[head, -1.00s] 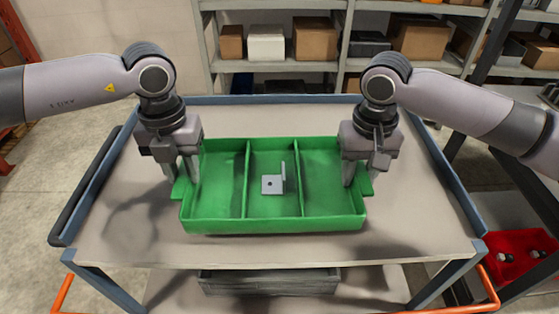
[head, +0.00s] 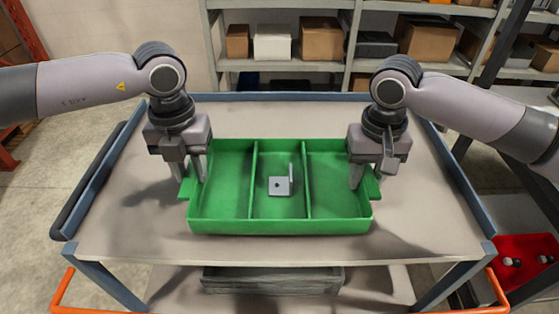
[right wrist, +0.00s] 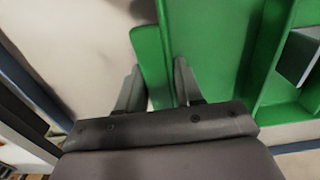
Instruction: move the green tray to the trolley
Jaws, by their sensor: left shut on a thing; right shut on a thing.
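The green tray (head: 280,227) is over the top of the trolley (head: 125,228), level, with three compartments side by side. I cannot tell whether it touches the trolley top. A grey angled bracket (head: 279,187) lies in its middle compartment. My left gripper (head: 194,178) is shut on the tray's left handle. My right gripper (head: 366,178) is shut on the tray's right handle. In the right wrist view, the fingers of the right gripper (right wrist: 157,85) stand on either side of the green handle, and the tray wall (right wrist: 205,45) runs beside them.
The trolley top is bare around the tray. It has blue raised edges at the back and sides. A grey crate (head: 270,282) is on the lower shelf. A red bin (head: 524,262) stands at the right. Shelves with boxes (head: 322,38) are behind the trolley.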

